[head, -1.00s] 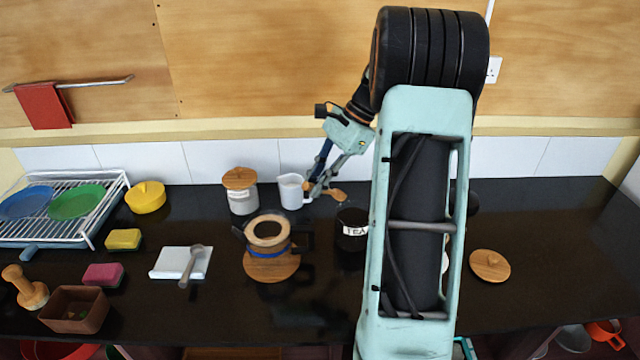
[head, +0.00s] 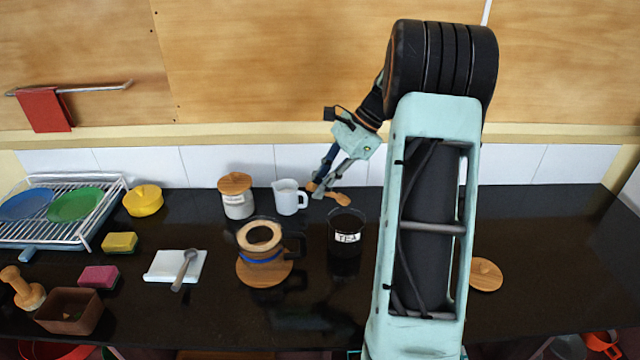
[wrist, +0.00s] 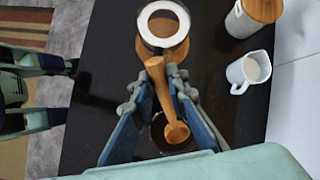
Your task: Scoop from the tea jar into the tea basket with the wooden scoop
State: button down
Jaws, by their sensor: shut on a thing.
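The wooden scoop (head: 338,197) is in my gripper (head: 317,188), which is shut on its handle above the back of the counter. In the wrist view the scoop (wrist: 158,92) lies between the fingers (wrist: 165,76), its bowl toward the camera. The black tea jar (head: 346,236), labelled TEA, stands open in front of the gripper in the head view. In the wrist view a dark round shape partly hidden under the scoop looks like this jar. Left of it, a pot with a wooden collar (head: 261,234) stands on a round wooden mat (head: 264,277). I cannot tell whether the tea basket is inside its opening.
A white jug (head: 288,197) and a lidded white canister (head: 237,203) stand behind the pot. A wooden lid (head: 486,275) lies to the right, beyond my arm. A spoon on a white rest (head: 163,266), sponges and a dish rack (head: 85,231) are at left.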

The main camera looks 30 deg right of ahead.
notch_tip(320, 180, down, 12)
jog(key=d+h+b, duration=0.2)
jog(key=b, duration=1)
jog(key=a+r+h, duration=0.4)
jog(key=r+h, duration=0.2)
jog(key=r, duration=0.2)
jog(key=shift+a+n, duration=0.35)
jog(key=shift+n, duration=0.05)
jog(key=shift+s, duration=0.15)
